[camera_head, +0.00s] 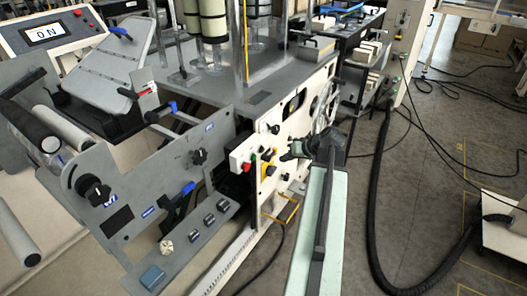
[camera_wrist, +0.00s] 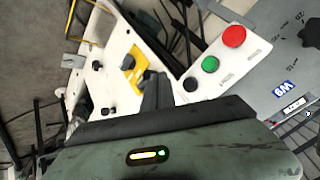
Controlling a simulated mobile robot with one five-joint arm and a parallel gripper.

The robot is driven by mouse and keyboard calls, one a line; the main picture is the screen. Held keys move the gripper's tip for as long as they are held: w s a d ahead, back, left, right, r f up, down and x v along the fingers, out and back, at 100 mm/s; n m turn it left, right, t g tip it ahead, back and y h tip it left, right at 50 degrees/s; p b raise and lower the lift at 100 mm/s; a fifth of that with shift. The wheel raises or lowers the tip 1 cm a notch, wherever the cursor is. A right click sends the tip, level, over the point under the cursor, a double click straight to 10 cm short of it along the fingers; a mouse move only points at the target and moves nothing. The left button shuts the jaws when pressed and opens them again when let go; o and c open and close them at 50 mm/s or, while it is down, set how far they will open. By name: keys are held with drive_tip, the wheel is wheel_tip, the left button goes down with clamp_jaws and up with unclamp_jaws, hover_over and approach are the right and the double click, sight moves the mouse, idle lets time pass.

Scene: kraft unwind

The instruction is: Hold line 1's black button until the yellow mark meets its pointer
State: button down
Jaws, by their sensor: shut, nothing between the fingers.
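A white button box (camera_wrist: 235,62) in the wrist view carries a red button (camera_wrist: 234,36), a green button (camera_wrist: 209,64) and a black button (camera_wrist: 190,84) in a row. My gripper (camera_wrist: 157,88) is shut and empty, its fingertips just left of the black button; I cannot tell whether they touch anything. In the head view my gripper (camera_head: 287,156) is right of the red button (camera_head: 246,166), in front of the white machine panel. The black button is not clear there. I cannot make out a yellow mark or its pointer in either view.
A yellow plate with a black knob (camera_head: 268,171) is close to my gripper. A spoked handwheel (camera_head: 325,103) is behind it. A display (camera_head: 46,34) at the upper left reads ON. A black hose (camera_head: 377,200) lies on the floor to the right.

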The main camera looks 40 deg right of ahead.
sight(261, 150)
drive_tip(key=w+a, duration=0.1)
drive_tip(key=w, duration=0.5)
drive_tip(key=shift+a, duration=0.3)
drive_tip(key=shift+w, duration=0.1)
idle(1.6)
drive_tip(key=shift+w+a, duration=0.1)
drive_tip(key=shift+w, duration=0.3)
drive_tip(key=shift+w+a, duration=0.1)
drive_tip(key=shift+w, duration=0.35)
idle(4.5)
